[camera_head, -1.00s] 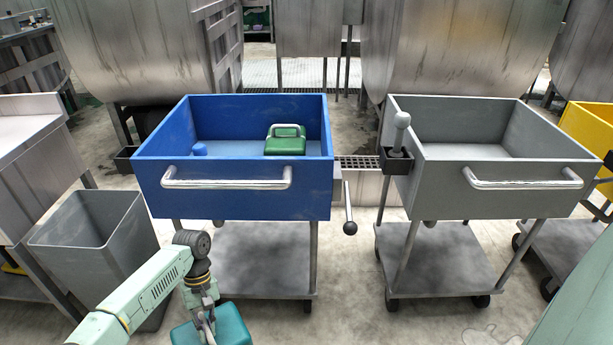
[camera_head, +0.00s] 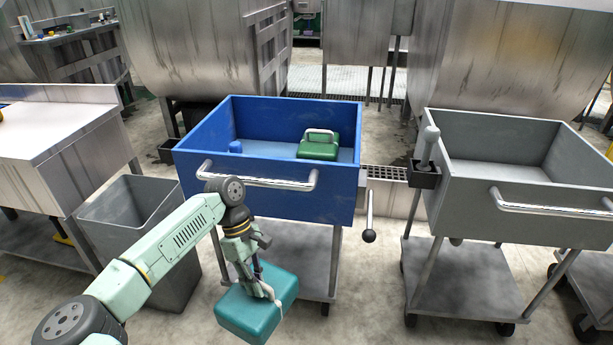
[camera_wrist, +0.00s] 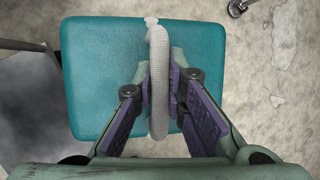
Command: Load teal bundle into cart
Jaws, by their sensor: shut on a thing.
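The teal bundle (camera_head: 257,303) is a rounded block with a pale strap handle (camera_wrist: 158,85). My gripper (camera_head: 262,290) is shut on that handle, and the bundle hangs below it in front of the blue cart (camera_head: 265,203), lower than its rim. In the wrist view the teal bundle (camera_wrist: 95,80) fills the upper middle, with the handle between the purple finger pads.
A grey cart (camera_head: 520,190) stands to the right, its tray empty where visible. A grey bin (camera_head: 135,215) and a white-topped table (camera_head: 50,140) stand left.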

